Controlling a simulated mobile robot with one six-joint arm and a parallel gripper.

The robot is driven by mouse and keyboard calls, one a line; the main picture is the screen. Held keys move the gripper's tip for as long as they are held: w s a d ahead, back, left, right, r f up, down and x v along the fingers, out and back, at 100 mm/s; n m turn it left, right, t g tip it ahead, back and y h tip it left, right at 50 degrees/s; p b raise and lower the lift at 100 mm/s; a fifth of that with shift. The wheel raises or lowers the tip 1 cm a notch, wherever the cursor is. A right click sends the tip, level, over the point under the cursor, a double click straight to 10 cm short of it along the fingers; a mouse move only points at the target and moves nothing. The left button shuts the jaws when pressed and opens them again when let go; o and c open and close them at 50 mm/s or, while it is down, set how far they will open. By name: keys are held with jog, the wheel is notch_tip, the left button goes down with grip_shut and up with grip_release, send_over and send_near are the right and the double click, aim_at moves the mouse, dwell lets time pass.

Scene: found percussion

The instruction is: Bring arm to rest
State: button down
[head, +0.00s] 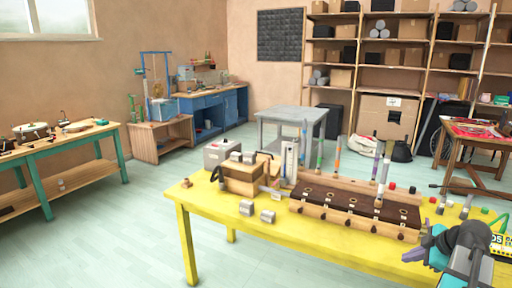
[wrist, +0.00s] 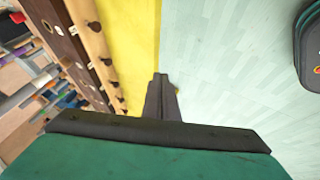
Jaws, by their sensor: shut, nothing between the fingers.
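My gripper (wrist: 160,78) shows in the wrist view with its dark fingers together and nothing between them. It points down past the front edge of the yellow table (wrist: 139,50), with pale floor to the right of it. In the head view my arm comes in at the lower right, and my gripper (head: 412,256) is by the front right part of the yellow table (head: 220,205). It is apart from the wooden rack there. How high the fingers are above the table I cannot tell.
A long wooden rack (head: 350,226) with dark top, knobs and upright tubes stands on the table. A yellow crate (head: 499,243) is at the far right. The floor (head: 110,235) at left is clear.

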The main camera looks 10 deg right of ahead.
jog(key=w+a+f+n+g+y, duration=0.2)
jog(key=a+f+g, duration=0.1)
jog(key=a+f, duration=1.2)
jog(key=w+a+f+n+g+y, duration=0.25)
jog(key=a+f, duration=0.95)
jog(key=a, duration=0.6)
jog(key=s+a+f+m+g+h, duration=0.25)
jog(key=s+a+f+g, duration=0.25)
jog(key=s+a+f, duration=0.85)
jog(key=s+f+m+g+h, duration=0.2)
jog(key=s+f+m, duration=0.6)
jog(key=s+m, duration=0.4)
jog(key=shift+s+d+h, duration=0.25)
jog(key=shift+s+h, duration=0.1)
jog(key=shift+h, duration=0.15)
